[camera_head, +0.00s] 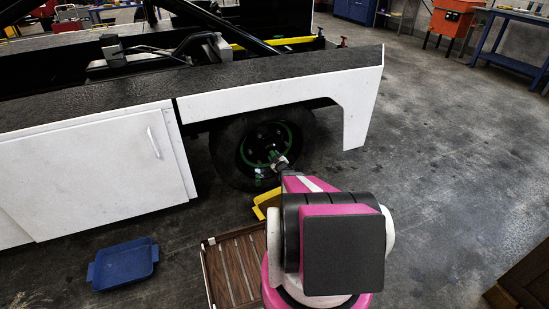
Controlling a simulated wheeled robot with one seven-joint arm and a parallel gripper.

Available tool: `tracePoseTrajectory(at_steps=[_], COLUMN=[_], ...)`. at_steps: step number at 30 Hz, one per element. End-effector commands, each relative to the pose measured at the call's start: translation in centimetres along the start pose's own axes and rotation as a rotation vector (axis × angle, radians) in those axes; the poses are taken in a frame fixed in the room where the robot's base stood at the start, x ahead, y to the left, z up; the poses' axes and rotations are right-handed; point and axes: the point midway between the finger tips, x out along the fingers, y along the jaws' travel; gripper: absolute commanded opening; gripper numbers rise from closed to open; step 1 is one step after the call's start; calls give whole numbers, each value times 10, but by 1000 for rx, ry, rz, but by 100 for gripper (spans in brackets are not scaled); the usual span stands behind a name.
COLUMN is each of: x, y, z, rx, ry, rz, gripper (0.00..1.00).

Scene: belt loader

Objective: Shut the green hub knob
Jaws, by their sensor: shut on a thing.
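The wheel (240,165) of the white belt loader sits under the arch of its side panel. A green ring (287,136) shows on the wheel's dark hub. The green hub knob (273,155) is small and stands near the middle of the wheel. My gripper (277,160) is at the hub, shut on the knob as far as I can tell. My pink and black arm reaches up to it from below. The fingers are tiny in this view, and the arm hides part of the lower wheel. The knob's exact turn angle cannot be made out.
A yellow wheel chock (264,203) lies on the floor below the wheel. A blue tray (124,263) lies at lower left, beside a brown slatted wooden thing (232,270). The white side panel (290,97) overhangs the wheel. The floor at right is mostly clear.

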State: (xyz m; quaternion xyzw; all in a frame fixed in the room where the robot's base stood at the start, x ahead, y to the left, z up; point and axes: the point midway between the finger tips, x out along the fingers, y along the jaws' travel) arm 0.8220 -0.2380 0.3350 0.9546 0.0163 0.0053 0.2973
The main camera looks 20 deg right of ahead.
Motion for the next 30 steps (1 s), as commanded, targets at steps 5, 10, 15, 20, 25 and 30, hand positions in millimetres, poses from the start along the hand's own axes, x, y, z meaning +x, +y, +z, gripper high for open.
tracePoseTrajectory(at_steps=[5,10,15,20,25,30], x=[-1,-1,-1,-1,-1,-1], y=[-1,-2,-3,-4,-5,-5], z=[1,1,0,0,0,-1], rx=[168,329,490,637,775,884], ry=[-2,-2,-2,-3,-3,-3], rz=[0,0,1,1,1,1], gripper=[18,18,18,18,18,18])
